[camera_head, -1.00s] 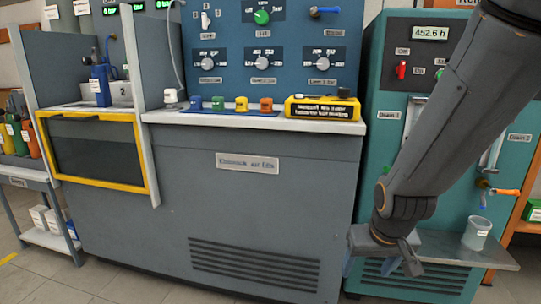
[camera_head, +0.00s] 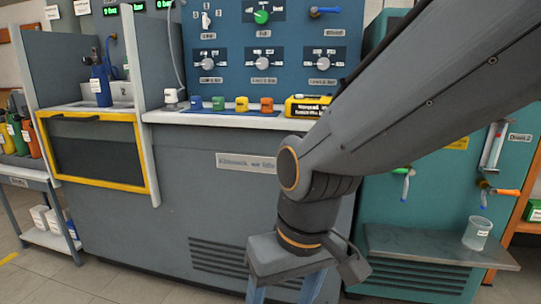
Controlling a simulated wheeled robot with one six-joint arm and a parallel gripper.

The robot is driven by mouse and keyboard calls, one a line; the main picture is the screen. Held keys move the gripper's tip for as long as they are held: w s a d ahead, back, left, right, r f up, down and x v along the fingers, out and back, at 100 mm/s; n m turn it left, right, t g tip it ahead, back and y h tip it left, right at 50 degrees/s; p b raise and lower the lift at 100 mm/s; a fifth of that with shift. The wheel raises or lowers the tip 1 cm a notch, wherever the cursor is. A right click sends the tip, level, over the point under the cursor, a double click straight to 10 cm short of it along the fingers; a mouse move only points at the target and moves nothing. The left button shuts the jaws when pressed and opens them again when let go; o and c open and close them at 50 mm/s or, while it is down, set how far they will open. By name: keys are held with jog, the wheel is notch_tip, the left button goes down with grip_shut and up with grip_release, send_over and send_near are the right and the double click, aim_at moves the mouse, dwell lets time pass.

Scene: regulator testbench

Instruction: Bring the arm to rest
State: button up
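My arm comes in from the upper right and reaches down in front of the grey bench (camera_head: 130,235). My gripper (camera_head: 285,290) hangs at the bottom centre and points down. Its two bluish fingers stand apart with a gap between them, and their tips are cut off by the lower picture edge. I see nothing between the visible parts of the fingers. The arm hides part of the bench front, part of the yellow-black display box (camera_head: 306,106) and much of the teal cabinet (camera_head: 400,225).
A clear cup (camera_head: 477,233) stands on the grey shelf (camera_head: 420,247) of the teal cabinet. Small coloured blocks (camera_head: 241,104) sit on the bench ledge. A yellow-framed hatch (camera_head: 95,158) is at left, beside a cart (camera_head: 50,238) with bottles. Floor shows at lower left.

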jog(key=s+a+r+n, duration=0.1)
jog(key=s+a+r, duration=0.2)
jog(key=s, duration=0.2)
jog(key=d+r+m+p, duration=0.3)
jog(key=d+r+p, duration=0.7)
jog(key=p, duration=0.8)
jog(key=d+r+m+h+p, duration=0.1)
jog(key=d+r+m+p, duration=0.1)
jog(key=d+r+p, duration=0.8)
notch_tip(320, 180, up, 6)
jog(key=p, duration=0.8)
jog(key=shift+w+d+m+g+h+p, duration=0.15)
jog(key=shift+d+m+g+h+p, duration=0.15)
jog(key=shift+m, duration=0.1)
jog(key=shift+c, duration=0.4)
